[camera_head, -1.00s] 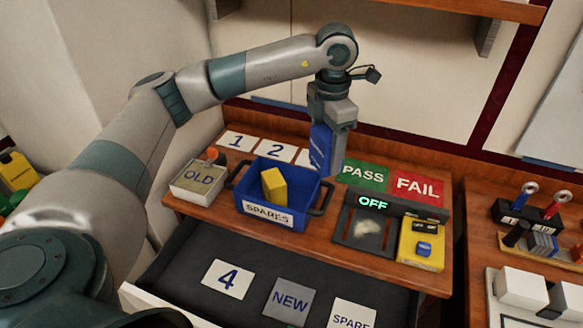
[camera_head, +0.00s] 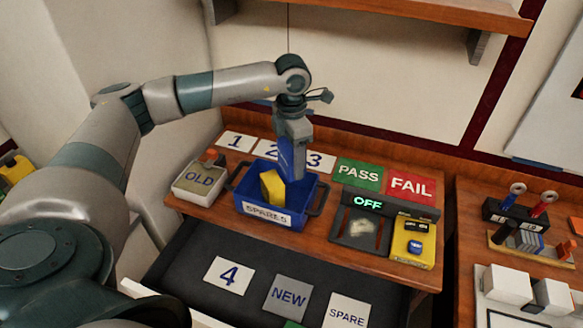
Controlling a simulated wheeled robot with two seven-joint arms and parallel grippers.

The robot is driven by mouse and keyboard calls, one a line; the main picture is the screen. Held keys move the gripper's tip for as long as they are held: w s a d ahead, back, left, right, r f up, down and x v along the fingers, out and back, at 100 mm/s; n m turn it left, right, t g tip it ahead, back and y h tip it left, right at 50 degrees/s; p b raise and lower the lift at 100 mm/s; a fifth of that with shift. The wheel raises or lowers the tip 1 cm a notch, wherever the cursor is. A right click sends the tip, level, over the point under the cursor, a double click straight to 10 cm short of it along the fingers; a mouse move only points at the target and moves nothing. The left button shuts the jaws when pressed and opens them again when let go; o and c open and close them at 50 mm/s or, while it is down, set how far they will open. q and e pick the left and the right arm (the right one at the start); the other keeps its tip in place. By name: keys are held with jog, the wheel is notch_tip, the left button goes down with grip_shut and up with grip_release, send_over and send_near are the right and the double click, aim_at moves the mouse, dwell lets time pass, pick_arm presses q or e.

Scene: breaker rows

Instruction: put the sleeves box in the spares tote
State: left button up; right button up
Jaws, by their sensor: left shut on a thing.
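The spares tote (camera_head: 264,218) is a blue bin with dark side handles and a SPARES label, standing on the wooden bench. A yellow box (camera_head: 272,187) leans inside it. My left gripper (camera_head: 292,168) points down over the back right part of the tote. It is shut on a blue box (camera_head: 287,158), held upright and partly hidden by the gripper. I cannot read any lettering on this box, so I cannot confirm it is the sleeves box. Its lower end is near the tote's rim; I cannot tell whether it is inside. My right gripper is not in view.
The white OLD tray (camera_head: 199,180) stands left of the tote. Number cards lie behind it, with green PASS (camera_head: 358,175) and red FAIL (camera_head: 411,187) cards to the right. A tester reading OFF (camera_head: 362,222) stands right of the tote. An open drawer (camera_head: 190,255) is in front.

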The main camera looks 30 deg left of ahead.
pick_arm(q)
notch_tip(320, 180, down, 2)
jog(key=shift+f+p, duration=0.25)
jog(key=shift+p, duration=0.75)
jog(key=shift+f, duration=0.55)
jog(key=shift+f+b, duration=0.35)
jog(key=shift+f+b, duration=0.25)
jog(key=shift+b, duration=0.05)
jog(key=o, duration=1.3)
